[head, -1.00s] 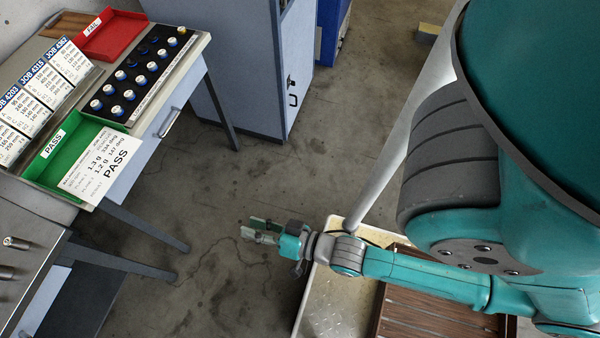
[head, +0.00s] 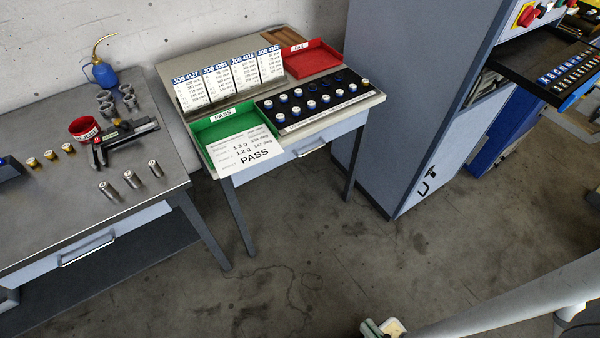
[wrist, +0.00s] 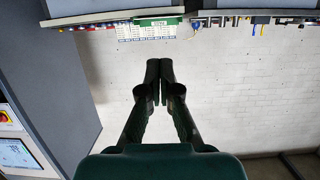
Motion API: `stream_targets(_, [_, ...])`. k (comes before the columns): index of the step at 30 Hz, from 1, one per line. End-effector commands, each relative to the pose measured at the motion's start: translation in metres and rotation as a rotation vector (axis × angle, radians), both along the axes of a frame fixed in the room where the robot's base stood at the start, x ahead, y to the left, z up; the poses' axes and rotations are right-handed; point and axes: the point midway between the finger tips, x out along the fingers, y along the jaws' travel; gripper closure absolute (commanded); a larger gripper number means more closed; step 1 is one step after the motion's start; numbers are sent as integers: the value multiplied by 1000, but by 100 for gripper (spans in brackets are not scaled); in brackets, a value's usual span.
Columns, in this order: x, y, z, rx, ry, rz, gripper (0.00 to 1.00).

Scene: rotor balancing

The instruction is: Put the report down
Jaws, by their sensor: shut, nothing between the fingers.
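The report (head: 244,152) is a white printed sheet reading PASS in large letters. It lies tilted in the green PASS tray (head: 208,137), with its front part out over the tray's front edge. The green tray also shows small at the top of the wrist view (wrist: 152,22), where the picture is upside down and the report cannot be made out. My gripper (wrist: 159,62) is shut and empty in the wrist view, its dark fingertips together against the white wall. It is well apart from the tray and the report.
A red FAIL tray (head: 312,60) and a black rack (head: 310,104) of capped pieces share the small table. Job cards (head: 228,77) stand behind. A grey workbench (head: 60,110) is left, a blue-grey cabinet (head: 410,100) right. The floor (head: 300,250) in front is clear.

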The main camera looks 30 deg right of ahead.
Motion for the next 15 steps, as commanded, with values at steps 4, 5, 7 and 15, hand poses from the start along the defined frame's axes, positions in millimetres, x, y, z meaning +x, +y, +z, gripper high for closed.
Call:
stream_targets(4, [22,-6,-21,116,-15,-64,100])
stream_targets(5, [29,-7,-27,152,-19,-81,100])
stream_targets(7, [46,-11,-41,244,-28,-122,100])
stream_targets(15, [125,-23,-85,618,-75,-240,100])
